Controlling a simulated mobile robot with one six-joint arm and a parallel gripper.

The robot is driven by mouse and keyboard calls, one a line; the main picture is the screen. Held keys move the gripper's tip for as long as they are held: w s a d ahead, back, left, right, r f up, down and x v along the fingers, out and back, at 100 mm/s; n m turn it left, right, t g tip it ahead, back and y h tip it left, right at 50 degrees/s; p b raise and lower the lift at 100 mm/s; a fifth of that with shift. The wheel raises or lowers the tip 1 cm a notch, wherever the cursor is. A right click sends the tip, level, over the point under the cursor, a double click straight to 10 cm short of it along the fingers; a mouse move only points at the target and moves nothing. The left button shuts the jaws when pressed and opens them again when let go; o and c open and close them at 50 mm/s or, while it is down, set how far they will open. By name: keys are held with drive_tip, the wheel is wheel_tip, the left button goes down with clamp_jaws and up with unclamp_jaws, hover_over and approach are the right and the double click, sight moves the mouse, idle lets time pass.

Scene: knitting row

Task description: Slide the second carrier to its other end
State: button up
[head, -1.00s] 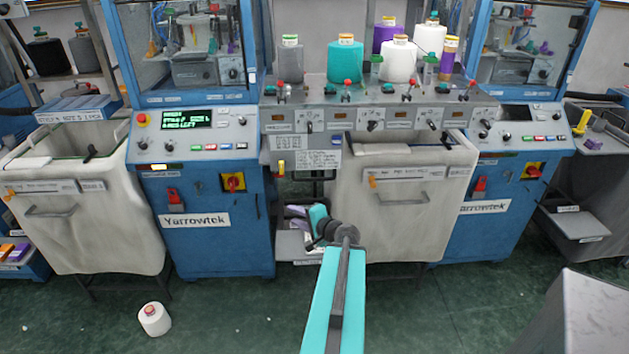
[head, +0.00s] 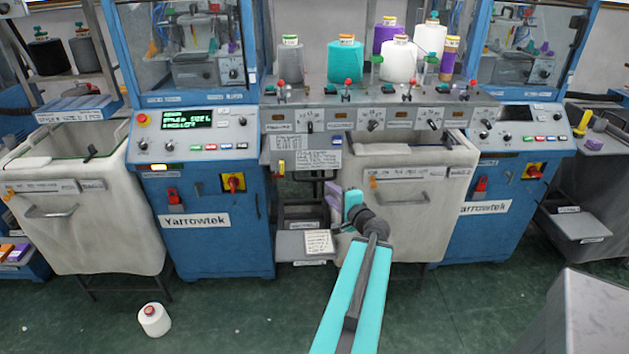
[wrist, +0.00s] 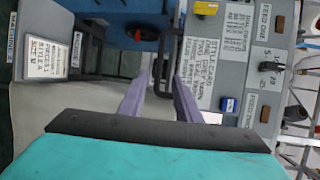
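On the ledge of the middle machine stands a row of carriers with red knobs. The first (head: 281,91) is at the left. The second (head: 346,91) stands in front of the teal yarn cone. Two more (head: 408,90) are to the right. My gripper (head: 333,194) is well below the ledge, in front of the machine's lower front. In the wrist view my gripper's two purple fingers (wrist: 160,95) are apart with nothing between them. That view shows the feed panel (wrist: 260,50) on the right, but I cannot make out the second carrier there.
Yarn cones (head: 345,60) stand behind the carriers. A pale fabric bin (head: 410,215) is right of my gripper. A low tray (head: 290,244) with a paper card is below. A white cone (head: 154,320) lies on the floor.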

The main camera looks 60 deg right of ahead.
sight(316, 180)
drive_tip(key=shift+p+x, duration=1.1)
drive_tip(key=shift+x, duration=5.55)
drive_tip(key=shift+f, duration=0.1)
